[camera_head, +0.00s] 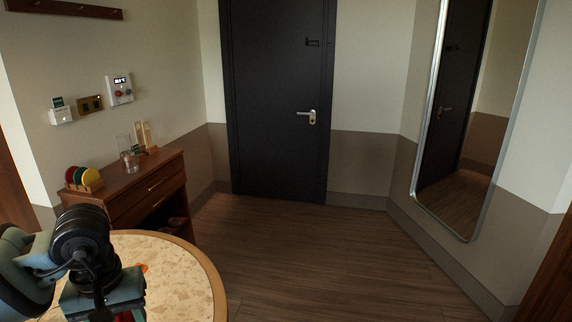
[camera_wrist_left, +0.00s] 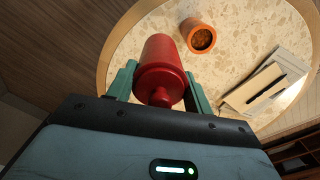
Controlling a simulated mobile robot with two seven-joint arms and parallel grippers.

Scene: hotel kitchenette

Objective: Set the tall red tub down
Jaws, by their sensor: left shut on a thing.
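The tall red tub (camera_wrist_left: 162,62) is in the left wrist view, between the green fingers of my left gripper (camera_wrist_left: 160,70). The gripper is shut on it. The tub is over the round speckled table (camera_wrist_left: 232,30); I cannot tell whether its far end touches the top. In the head view my left arm comes in at the lower left over the same table (camera_head: 178,276), and mostly hides the tub. My right gripper is not in view.
An orange pot (camera_wrist_left: 201,38) stands on the table near the tub. A pale pad or folder (camera_wrist_left: 250,96) with a dark pen lies to the right. A wooden cabinet (camera_head: 150,190) with glasses and coloured discs stands behind the table. The table's right part looks clear in the head view.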

